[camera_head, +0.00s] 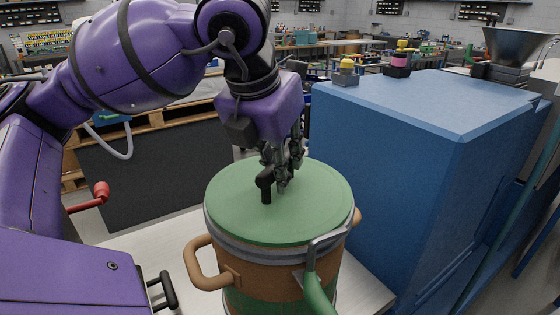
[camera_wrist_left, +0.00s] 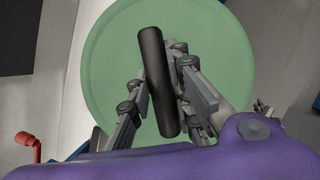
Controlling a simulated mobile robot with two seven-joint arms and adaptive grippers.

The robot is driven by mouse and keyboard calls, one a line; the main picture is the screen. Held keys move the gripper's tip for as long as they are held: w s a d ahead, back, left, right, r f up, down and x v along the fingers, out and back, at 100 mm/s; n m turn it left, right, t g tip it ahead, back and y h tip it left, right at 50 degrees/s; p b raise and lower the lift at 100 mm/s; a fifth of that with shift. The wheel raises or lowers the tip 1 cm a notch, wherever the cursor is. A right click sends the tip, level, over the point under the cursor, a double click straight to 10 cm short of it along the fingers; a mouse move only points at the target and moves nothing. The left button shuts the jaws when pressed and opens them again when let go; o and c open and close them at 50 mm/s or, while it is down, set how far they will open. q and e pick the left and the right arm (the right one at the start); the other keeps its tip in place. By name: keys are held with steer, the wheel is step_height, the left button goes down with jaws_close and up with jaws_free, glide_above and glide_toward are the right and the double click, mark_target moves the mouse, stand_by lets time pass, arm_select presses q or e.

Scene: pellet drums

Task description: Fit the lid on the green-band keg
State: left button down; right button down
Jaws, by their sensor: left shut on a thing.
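The green lid (camera_head: 315,215) is a round disc with a black bar handle (camera_head: 265,188). It lies about level over the mouth of the brown keg (camera_head: 262,268), whose green band (camera_head: 262,300) shows low down. A grey ring (camera_head: 240,250) runs round the keg's top just under the lid's edge; I cannot tell whether the lid is fully seated. My left gripper (camera_head: 278,178) is shut on the lid's handle. In the left wrist view the black handle (camera_wrist_left: 157,80) stands between the fingers (camera_wrist_left: 160,95) over the lid (camera_wrist_left: 110,50). My right gripper is not in view.
A ring lever with a green grip (camera_head: 318,292) stands at the keg's front right. Brown side handles (camera_head: 203,270) stick out. A tall blue cabinet (camera_head: 390,160) stands close on the right. A red-handled lever (camera_head: 97,198) is at left. Pale surface (camera_head: 160,240) left of the keg is clear.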

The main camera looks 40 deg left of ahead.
arm_select(q)
steer(key=c, duration=1.6)
jaws_free()
steer(key=shift+c, duration=0.2)
steer(key=o, duration=0.6)
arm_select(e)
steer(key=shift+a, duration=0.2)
arm_select(q)
steer(key=shift+r, duration=0.15)
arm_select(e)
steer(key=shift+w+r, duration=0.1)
arm_select(q)
steer(key=shift+r+p, duration=0.85)
steer(key=shift+r, duration=0.9)
steer(key=shift+r+p, duration=0.55)
steer(key=shift+r, duration=1.15)
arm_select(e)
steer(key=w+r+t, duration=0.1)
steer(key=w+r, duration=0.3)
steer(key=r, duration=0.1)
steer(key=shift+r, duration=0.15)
